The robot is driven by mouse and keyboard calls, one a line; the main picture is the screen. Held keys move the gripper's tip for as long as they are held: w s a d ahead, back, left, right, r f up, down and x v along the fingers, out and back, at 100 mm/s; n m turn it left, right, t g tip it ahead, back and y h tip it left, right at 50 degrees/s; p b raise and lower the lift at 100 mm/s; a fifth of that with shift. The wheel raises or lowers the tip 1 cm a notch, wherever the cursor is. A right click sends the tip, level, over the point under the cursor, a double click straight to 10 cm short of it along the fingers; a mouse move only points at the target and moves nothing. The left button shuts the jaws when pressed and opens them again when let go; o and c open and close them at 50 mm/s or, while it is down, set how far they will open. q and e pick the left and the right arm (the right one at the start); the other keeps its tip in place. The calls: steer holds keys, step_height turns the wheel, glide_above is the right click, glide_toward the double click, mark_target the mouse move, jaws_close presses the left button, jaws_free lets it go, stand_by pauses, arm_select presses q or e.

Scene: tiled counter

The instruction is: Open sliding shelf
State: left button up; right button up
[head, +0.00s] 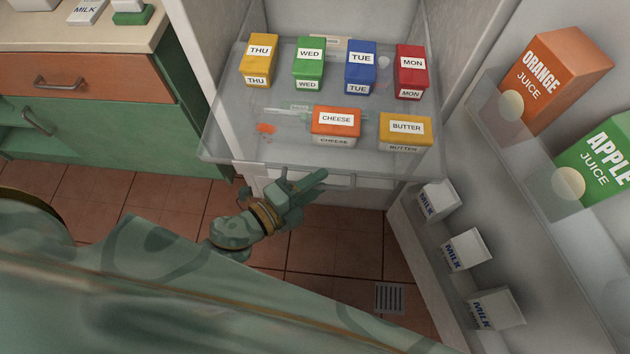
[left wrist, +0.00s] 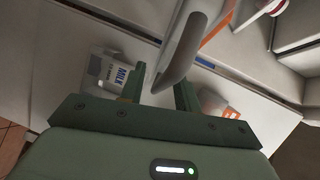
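The sliding shelf (head: 222,140) is a clear panel in the open fridge. Its front reaches forward near the tiled floor's edge; I cannot tell exactly how far out it is. A pale bar handle (head: 345,181) runs below its front edge. My left gripper (head: 312,182) is at the left part of this handle. In the left wrist view, a grey bar end (left wrist: 178,60) lies between and beyond the spread fingers of the left gripper (left wrist: 160,92). A gap shows around the bar, so no firm grip is visible. My right gripper is not in view.
Yellow, green, blue and red day boxes (head: 308,66), a cheese box (head: 336,122) and a butter box (head: 405,130) stand on the shelf. The fridge door at right holds orange juice (head: 555,80), apple juice (head: 600,165) and milk cartons (head: 466,250). A green cabinet (head: 100,130) stands left.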

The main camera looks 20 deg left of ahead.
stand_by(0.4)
arm_select(q)
steer(key=p+v, duration=0.2)
steer(key=v, duration=1.4)
steer(key=shift+s, duration=0.2)
steer(key=shift+r, duration=0.1)
